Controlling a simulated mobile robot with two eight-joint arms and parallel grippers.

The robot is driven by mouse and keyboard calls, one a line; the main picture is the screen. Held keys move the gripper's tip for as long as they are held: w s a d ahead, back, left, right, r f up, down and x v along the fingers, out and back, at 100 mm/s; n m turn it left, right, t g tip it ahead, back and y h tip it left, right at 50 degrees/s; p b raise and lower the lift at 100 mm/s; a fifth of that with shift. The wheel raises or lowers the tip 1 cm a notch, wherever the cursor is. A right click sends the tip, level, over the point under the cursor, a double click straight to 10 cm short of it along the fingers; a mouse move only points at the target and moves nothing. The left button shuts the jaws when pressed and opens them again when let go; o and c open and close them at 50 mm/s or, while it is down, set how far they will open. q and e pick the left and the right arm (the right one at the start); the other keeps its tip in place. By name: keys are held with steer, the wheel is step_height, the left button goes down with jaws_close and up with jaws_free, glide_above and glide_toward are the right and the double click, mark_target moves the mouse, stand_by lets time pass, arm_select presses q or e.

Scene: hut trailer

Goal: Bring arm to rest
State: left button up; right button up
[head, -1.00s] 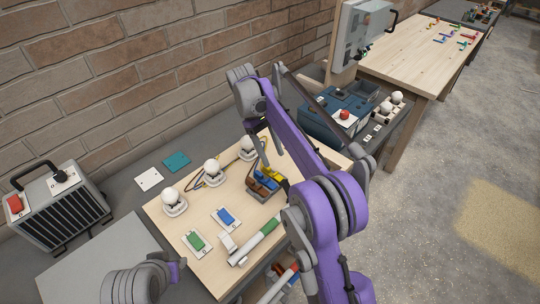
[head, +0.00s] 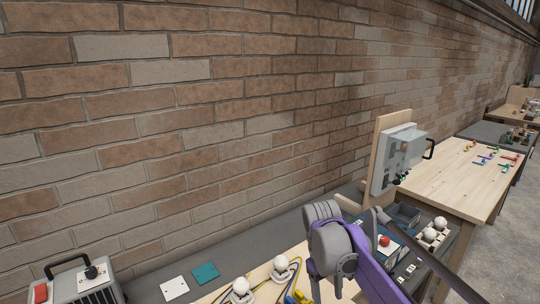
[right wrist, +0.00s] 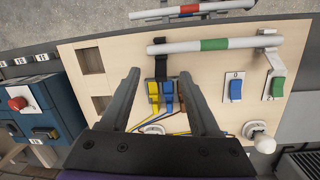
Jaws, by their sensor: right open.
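My right gripper (right wrist: 165,98) is open and empty in the right wrist view. Its two dark fingers hang above the wooden board (right wrist: 120,57), apart on either side of the yellow and blue connectors (right wrist: 160,96). In the head view the purple right arm (head: 372,277) comes up from the bottom edge, and its fingers are out of the frame. My left gripper is not in view.
A blue box with a red button (right wrist: 18,103) stands beside the board. White bulbs (head: 240,287), a grey panel (head: 397,160) and a wooden table (head: 468,178) show in the head view. The brick wall (head: 200,120) runs behind.

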steer(key=s+d+f+m+t, duration=0.1)
steer(key=s+f+m+t, duration=0.1)
steer(key=s, duration=0.7)
steer(key=s+d+f+m+t+y, duration=0.1)
steer(key=s+d+f+m+t, duration=0.1)
steer(key=s+f+t, duration=0.3)
steer(key=s+f+m, duration=0.1)
steer(key=s+f, duration=0.1)
steer(key=s, duration=0.2)
steer(key=shift+s+d+f+y, duration=0.15)
steer(key=shift+s+d+y, duration=0.1)
steer(key=shift+d+y, duration=0.05)
